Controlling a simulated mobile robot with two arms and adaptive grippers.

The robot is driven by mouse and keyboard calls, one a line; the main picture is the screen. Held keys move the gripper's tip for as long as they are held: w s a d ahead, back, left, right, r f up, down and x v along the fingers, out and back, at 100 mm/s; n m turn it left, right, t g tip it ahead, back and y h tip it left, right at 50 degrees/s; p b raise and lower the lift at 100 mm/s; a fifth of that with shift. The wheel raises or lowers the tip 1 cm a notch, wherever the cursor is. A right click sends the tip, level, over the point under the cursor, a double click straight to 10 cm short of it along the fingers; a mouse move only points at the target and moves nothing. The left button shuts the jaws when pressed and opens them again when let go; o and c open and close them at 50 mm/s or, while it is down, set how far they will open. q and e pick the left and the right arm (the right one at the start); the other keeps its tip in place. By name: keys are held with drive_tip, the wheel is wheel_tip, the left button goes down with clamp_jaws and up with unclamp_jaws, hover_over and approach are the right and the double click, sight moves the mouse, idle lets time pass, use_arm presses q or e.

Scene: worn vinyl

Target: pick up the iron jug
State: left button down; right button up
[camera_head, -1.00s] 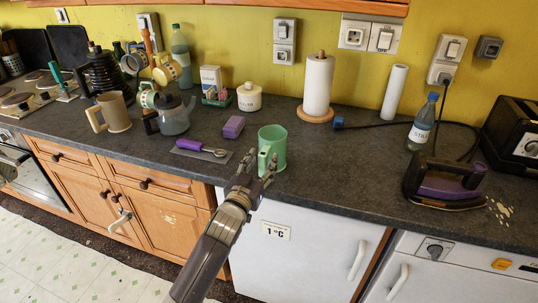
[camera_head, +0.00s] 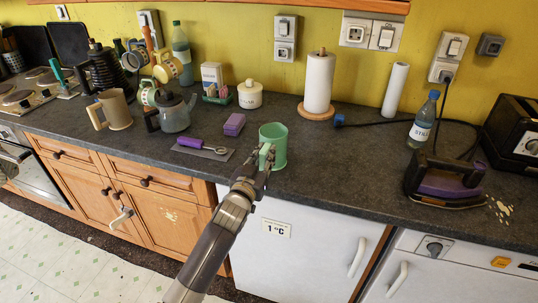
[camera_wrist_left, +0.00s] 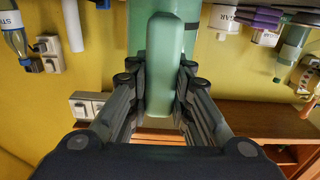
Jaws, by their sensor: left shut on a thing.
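A pale green jug (camera_head: 275,142) stands near the front edge of the dark counter, its handle turned toward me. My left gripper (camera_head: 262,170) is shut on this handle, its fingers on either side. In the left wrist view, the green handle (camera_wrist_left: 160,70) sits upright between the fingers (camera_wrist_left: 160,95), and the jug's body (camera_wrist_left: 193,12) is behind it. I cannot tell whether the jug's base touches the counter. A beige jug (camera_head: 116,110) stands farther left. No jug plainly looks like iron. My right gripper is not in view.
Left of the green jug are a purple-handled utensil (camera_head: 199,144), a purple block (camera_head: 234,124) and a grey teapot (camera_head: 174,114). Behind it stands a paper towel roll (camera_head: 318,84).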

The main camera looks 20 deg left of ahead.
sight(268, 139)
use_arm(q)
drive_tip(key=shift+r, duration=0.15)
drive_tip(key=shift+r, duration=0.65)
drive_tip(key=shift+s+a+r+b, duration=0.1)
drive_tip(key=shift+s+r+b, duration=0.1)
drive_tip(key=shift+r, duration=0.3)
drive_tip(key=shift+s+r+b, duration=0.1)
drive_tip(key=shift+r+b, duration=0.05)
drive_tip(key=shift+r, duration=0.35)
drive_tip(key=s+a+b, duration=0.1)
drive_tip(key=s+a, duration=0.1)
drive_tip(key=s, duration=0.5)
drive_tip(key=s+a+r+b, duration=0.1)
drive_tip(key=s+a, duration=0.1)
drive_tip(key=s, duration=0.5)
drive_tip(key=shift+s+a+r, duration=0.25)
drive_tip(key=shift+s+a, duration=0.1)
